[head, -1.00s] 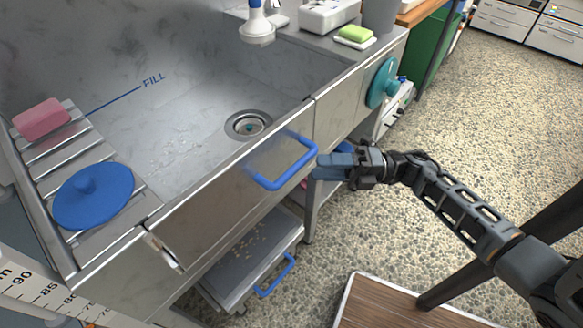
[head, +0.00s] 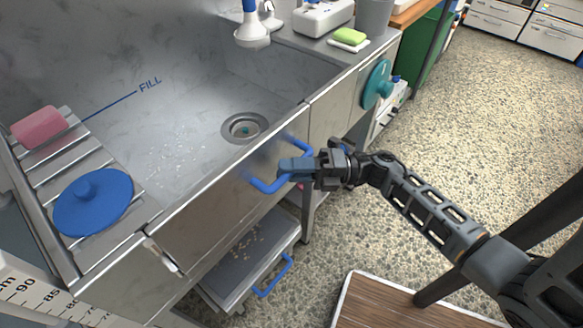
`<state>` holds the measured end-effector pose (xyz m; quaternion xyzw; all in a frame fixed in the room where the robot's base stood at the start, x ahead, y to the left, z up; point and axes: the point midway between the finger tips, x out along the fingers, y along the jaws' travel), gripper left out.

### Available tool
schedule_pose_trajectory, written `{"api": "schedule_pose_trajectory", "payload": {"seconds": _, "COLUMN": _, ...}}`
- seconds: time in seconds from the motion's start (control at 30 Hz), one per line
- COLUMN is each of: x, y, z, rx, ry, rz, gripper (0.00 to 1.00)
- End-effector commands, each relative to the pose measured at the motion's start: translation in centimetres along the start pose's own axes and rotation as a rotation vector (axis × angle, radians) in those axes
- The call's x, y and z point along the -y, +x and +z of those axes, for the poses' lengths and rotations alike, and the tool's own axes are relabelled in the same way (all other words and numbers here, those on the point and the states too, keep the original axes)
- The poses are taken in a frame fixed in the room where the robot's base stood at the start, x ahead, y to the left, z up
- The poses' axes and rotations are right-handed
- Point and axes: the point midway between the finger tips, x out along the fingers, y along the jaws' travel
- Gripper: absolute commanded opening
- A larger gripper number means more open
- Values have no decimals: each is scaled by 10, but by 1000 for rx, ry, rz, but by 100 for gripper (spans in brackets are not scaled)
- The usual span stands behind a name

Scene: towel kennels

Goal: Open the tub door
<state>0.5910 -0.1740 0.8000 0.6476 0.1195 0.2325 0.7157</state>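The tub door (head: 215,215) is a grey metal panel on the front of the tub, closed in line with the tub's front wall. Its blue handle (head: 262,187) sticks out near the panel's right end. My gripper (head: 290,168) is at the handle, coming in from the right, and its blue fingers cover the handle's outer middle part. Whether the fingers are around the bar or only in front of it, and whether they are closed, is hidden from this angle. A metal latch piece (head: 160,254) sits at the panel's left end.
Below the door is a tray (head: 236,262) with crumbs and its own blue handle (head: 274,275). A blue lid (head: 93,202) and pink sponge (head: 39,127) lie on the slatted rack. A wooden-topped platform (head: 385,304) stands at the front. Speckled floor is open at right.

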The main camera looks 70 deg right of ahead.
Motion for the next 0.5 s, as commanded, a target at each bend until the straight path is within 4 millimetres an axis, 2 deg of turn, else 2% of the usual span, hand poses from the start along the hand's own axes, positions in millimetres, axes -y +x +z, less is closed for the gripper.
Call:
{"api": "schedule_pose_trajectory", "payload": {"seconds": 0.03, "x": 0, "y": 0, "z": 0, "rx": 0, "ry": 0, "rz": 0, "gripper": 23}}
{"api": "schedule_pose_trajectory", "payload": {"seconds": 0.27, "x": 0, "y": 0, "z": 0, "rx": 0, "ry": 0, "rz": 0, "gripper": 1}}
{"api": "schedule_pose_trajectory", "payload": {"seconds": 0.5, "x": 0, "y": 0, "z": 0, "rx": 0, "ry": 0, "rz": -1, "gripper": 0}}
